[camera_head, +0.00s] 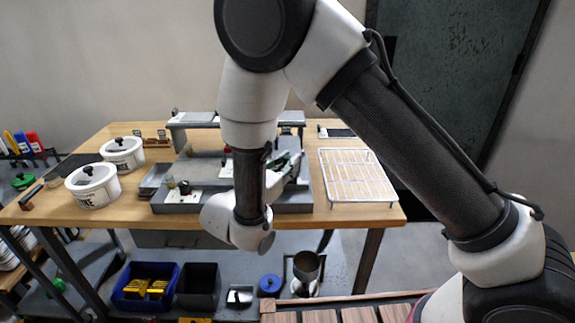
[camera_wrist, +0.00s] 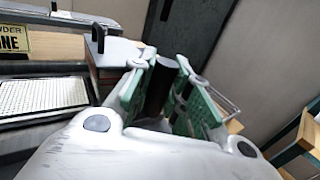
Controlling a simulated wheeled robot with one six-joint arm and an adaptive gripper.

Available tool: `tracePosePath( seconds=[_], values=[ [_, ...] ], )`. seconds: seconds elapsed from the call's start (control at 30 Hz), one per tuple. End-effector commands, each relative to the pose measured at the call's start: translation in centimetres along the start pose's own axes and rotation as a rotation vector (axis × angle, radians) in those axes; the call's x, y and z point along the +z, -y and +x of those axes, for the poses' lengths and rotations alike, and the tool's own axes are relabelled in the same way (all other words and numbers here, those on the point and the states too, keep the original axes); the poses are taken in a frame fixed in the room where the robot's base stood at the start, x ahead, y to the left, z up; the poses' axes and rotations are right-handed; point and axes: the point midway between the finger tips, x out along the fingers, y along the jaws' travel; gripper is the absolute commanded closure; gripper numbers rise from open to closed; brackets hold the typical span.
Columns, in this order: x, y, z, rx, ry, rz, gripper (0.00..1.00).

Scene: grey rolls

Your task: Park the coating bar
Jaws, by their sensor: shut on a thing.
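In the wrist view, my gripper (camera_wrist: 164,72) has its two green-padded fingers closed around a dark upright cylinder (camera_wrist: 159,88), apparently part of the coating bar. The rest of the bar is hidden by the fingers and wrist. In the head view, my gripper (camera_head: 288,162) is over the right part of a grey coating apparatus (camera_head: 300,201) on the wooden table. My arm covers the middle of that apparatus, and what I hold cannot be made out there. Whether the held piece touches anything below is unclear.
A white wire rack (camera_head: 357,176) stands right of the apparatus. Two white lidded pots (camera_head: 93,186) are at the left. A raised grey shelf (camera_head: 195,119) spans the back. In the wrist view, a silvery textured plate (camera_wrist: 42,95) lies at left. Bins (camera_head: 145,286) sit underneath.

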Motion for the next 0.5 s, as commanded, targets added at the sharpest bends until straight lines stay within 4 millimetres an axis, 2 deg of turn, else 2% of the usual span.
tracePosePath(
  seconds=[0.3,0.33,0.43,0.5],
  values=[
    [-0.06,0.43,0.22,-0.011,0.001,-0.004,1.00],
    [-0.07,0.44,0.23,-0.012,0.001,-0.004,0.78],
    [-0.07,0.42,0.22,-0.011,0.001,-0.004,0.60],
    [-0.06,0.36,0.19,-0.009,0.001,-0.004,0.59]
  ],
)
